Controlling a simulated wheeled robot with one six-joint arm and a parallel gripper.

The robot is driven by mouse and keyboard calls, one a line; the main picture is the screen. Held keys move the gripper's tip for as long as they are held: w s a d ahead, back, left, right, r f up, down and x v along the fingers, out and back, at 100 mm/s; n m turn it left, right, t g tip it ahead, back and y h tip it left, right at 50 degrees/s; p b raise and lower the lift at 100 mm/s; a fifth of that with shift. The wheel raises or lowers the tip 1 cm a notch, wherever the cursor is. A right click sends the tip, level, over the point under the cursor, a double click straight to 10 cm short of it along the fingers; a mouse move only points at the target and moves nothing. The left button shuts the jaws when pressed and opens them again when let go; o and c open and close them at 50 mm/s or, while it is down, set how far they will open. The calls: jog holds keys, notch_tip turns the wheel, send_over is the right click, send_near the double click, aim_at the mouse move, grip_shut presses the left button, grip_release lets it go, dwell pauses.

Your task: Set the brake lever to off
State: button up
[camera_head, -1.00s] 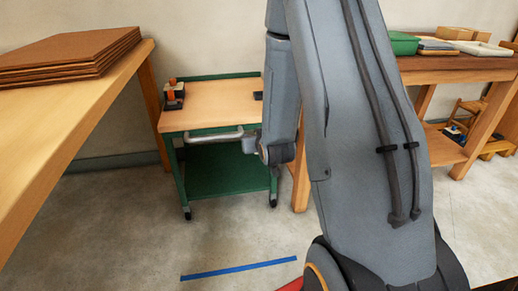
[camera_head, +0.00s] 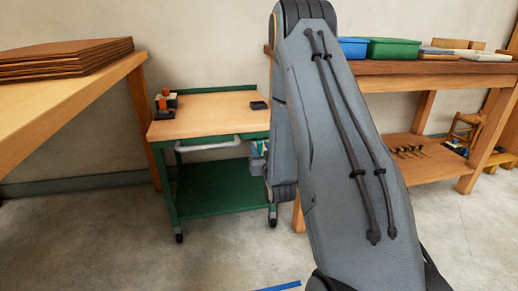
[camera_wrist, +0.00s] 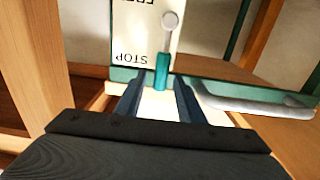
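The brake lever (camera_wrist: 162,72) shows in the wrist view on a white plate (camera_wrist: 135,30). It has a teal grip, a thin pale stem and a pale round part above. The plate carries the word STOP, upside down in this view, beside the teal grip, and another word cut off at the top edge. My gripper (camera_wrist: 158,82) is open. Its two dark fingers stand apart, with the teal grip between their tips; I cannot tell whether they touch it. In the head view my arm hides most of the gripper and lever at the right side of the green cart (camera_head: 205,136).
The cart's pale handle (camera_wrist: 255,102) runs close to the right of my fingers in the wrist view. A wooden table (camera_head: 75,105) with brown boards stands left. A workbench (camera_head: 440,68) with bins stands right. Blue tape (camera_head: 280,287) marks the open floor in front.

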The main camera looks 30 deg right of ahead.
jog(key=shift+x, duration=1.05)
grip_shut()
jog(key=shift+d, duration=0.15)
